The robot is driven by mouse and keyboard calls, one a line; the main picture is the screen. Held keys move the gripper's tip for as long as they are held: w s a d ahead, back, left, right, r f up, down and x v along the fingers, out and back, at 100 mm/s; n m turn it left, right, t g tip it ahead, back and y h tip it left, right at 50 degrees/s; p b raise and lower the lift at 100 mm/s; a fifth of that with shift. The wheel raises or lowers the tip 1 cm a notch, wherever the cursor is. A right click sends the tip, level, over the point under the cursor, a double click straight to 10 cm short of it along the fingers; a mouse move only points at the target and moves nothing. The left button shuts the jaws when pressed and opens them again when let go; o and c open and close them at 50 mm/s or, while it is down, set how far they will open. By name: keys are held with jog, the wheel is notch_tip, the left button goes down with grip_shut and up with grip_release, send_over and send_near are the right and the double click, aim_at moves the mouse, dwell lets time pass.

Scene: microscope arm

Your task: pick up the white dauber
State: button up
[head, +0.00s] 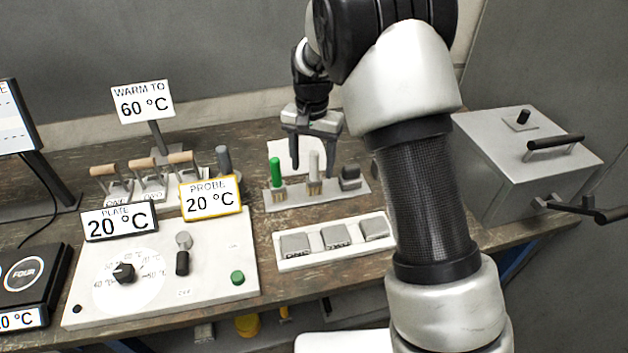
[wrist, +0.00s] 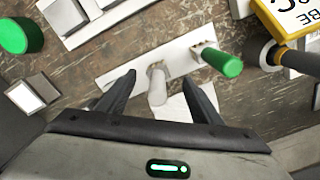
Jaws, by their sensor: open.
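The white dauber (head: 314,168) stands upright in the middle of a pale rack (head: 328,194). In the wrist view the white dauber (wrist: 157,90) shows between my two fingers. A green dauber (head: 275,172) stands to its left in the same rack; it also shows in the wrist view (wrist: 221,62), right of my fingers. My gripper (head: 312,160) is open, pointing down, above and around the line of the white dauber. In the wrist view my gripper (wrist: 162,80) has a finger on each side of it. I cannot tell whether either finger touches it.
A dark grey piece (head: 350,174) sits at the rack's right end. A white tray with several grey blocks (head: 337,238) lies in front. A control panel (head: 212,270) with signs stands left. A grey metal box (head: 530,160) stands right. A white sheet (head: 288,150) lies behind the rack.

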aim_at(314, 178)
jog(key=shift+w+d+f, duration=0.15)
jog(key=shift+f, duration=1.25)
jog(key=shift+w+d+f, duration=0.1)
jog(key=shift+f, duration=1.25)
jog(key=c, duration=1.1)
